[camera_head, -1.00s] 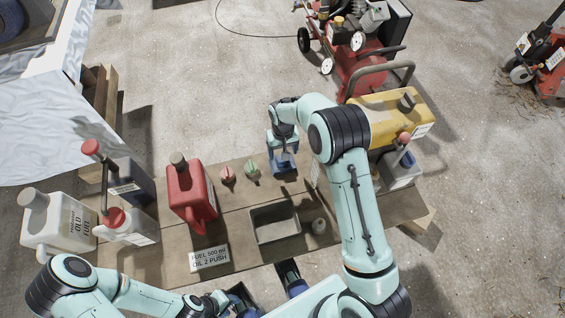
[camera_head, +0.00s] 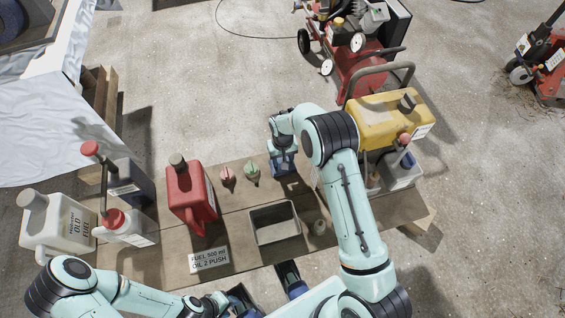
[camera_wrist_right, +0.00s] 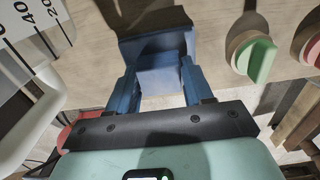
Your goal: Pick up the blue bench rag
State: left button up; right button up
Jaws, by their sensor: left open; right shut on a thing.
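The blue bench rag (camera_wrist_right: 160,62) shows in the right wrist view as blue folds between and beyond my right gripper's fingers. My right gripper (camera_wrist_right: 160,84) is shut on it over the plank bench. In the head view my right gripper (camera_head: 283,162) is at the bench's far edge, right of the small green-topped item; the rag is hard to tell apart from the blue fingers there. My left gripper (camera_head: 268,292) is open and empty at the bottom, by the bench's near edge.
The bench (camera_head: 235,232) carries a red fuel can (camera_head: 185,190), a grey tray (camera_head: 274,224), a green-topped item (camera_head: 252,170), a red-topped item (camera_head: 227,176) and a white old-fuel jug (camera_head: 62,225). A yellow can (camera_head: 385,118) stands right of my right arm.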

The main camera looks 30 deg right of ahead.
jog(key=shift+r, duration=0.1)
notch_tip(320, 180, up, 20)
jog(key=p, duration=0.1)
jog(key=shift+p, duration=0.35)
